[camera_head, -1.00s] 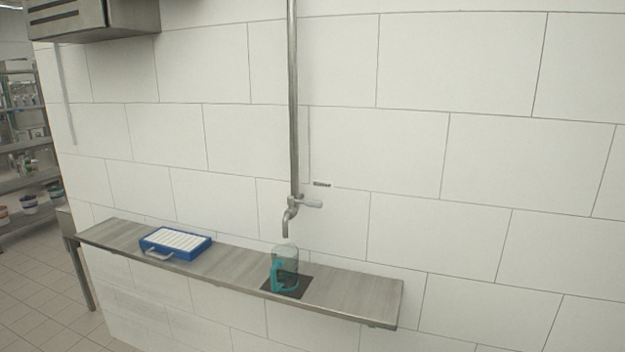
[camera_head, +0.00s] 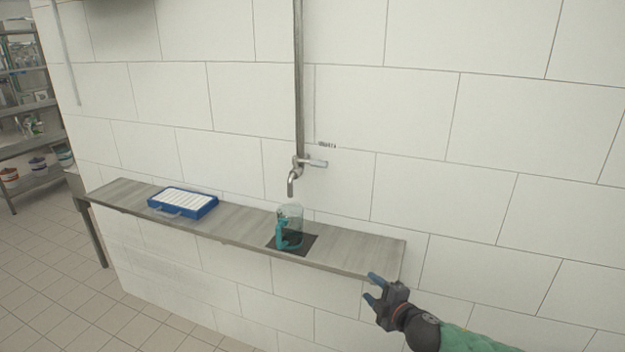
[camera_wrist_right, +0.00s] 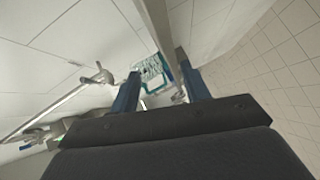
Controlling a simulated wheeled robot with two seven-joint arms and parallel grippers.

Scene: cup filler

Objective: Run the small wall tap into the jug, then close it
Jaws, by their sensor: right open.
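The small wall tap (camera_head: 293,181) hangs from a vertical steel pipe, its spout pointing down. Its lever handle (camera_head: 318,163) sticks out to the right. The clear jug (camera_head: 291,220) with a teal handle stands upright on a dark mat (camera_head: 301,248) on the shelf, below the spout. I cannot make out any water. My right gripper (camera_head: 371,288) is open and empty, at the front of the shelf's right end, apart from the jug and tap. The right wrist view shows its two blue fingers (camera_wrist_right: 162,92) spread apart. My left gripper is not in view.
The narrow wall shelf (camera_head: 350,249) carries a blue case (camera_head: 186,202) with a white ribbed top at its left. A small label (camera_head: 327,145) is on the wall above the handle. Shelving (camera_head: 25,110) stands far left. The shelf's right end is bare.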

